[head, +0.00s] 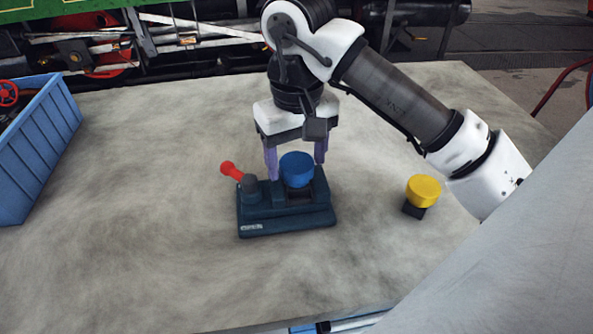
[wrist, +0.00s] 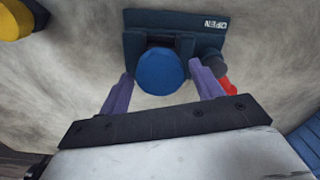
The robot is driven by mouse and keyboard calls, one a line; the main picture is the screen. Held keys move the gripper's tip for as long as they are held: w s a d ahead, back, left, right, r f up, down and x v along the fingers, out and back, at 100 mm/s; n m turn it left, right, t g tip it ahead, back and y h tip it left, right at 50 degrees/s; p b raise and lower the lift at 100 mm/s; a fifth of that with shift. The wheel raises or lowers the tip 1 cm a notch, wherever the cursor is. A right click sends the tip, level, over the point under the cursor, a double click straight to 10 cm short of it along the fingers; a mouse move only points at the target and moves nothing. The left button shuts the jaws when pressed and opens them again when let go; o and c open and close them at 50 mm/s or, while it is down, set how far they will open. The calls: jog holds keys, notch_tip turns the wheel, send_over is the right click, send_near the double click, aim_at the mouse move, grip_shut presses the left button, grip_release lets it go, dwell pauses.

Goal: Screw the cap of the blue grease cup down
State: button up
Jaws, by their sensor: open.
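The blue cap of the grease cup (head: 297,169) sits upright on a dark blue-grey fixture (head: 285,226) on the table. It also shows as a blue disc in the wrist view (wrist: 160,71). My gripper (head: 296,165) is open above the fixture, pointing down. Its two purple fingers stand either side of the blue cap, and in the wrist view (wrist: 163,88) there are gaps between them and the cap. The cup body under the cap is mostly hidden.
A yellow-capped cup (head: 423,190) stands on a small dark base to the right. A blue crate (head: 40,140) with a red wheel inside stands at the left edge. The table front is clear.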

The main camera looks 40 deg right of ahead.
jog(key=shift+c, duration=0.3)
dwell(0.5)
jog(key=c, duration=0.8)
jog(key=m+b, duration=0.2)
jog(key=m, duration=0.2)
jog(key=shift+f, duration=0.1)
jog(key=shift+m, duration=1)
jog(key=shift+b, duration=0.3)
jog(key=m+b, duration=0.1)
jog(key=m, duration=0.2)
jog(key=shift+m, duration=1.5)
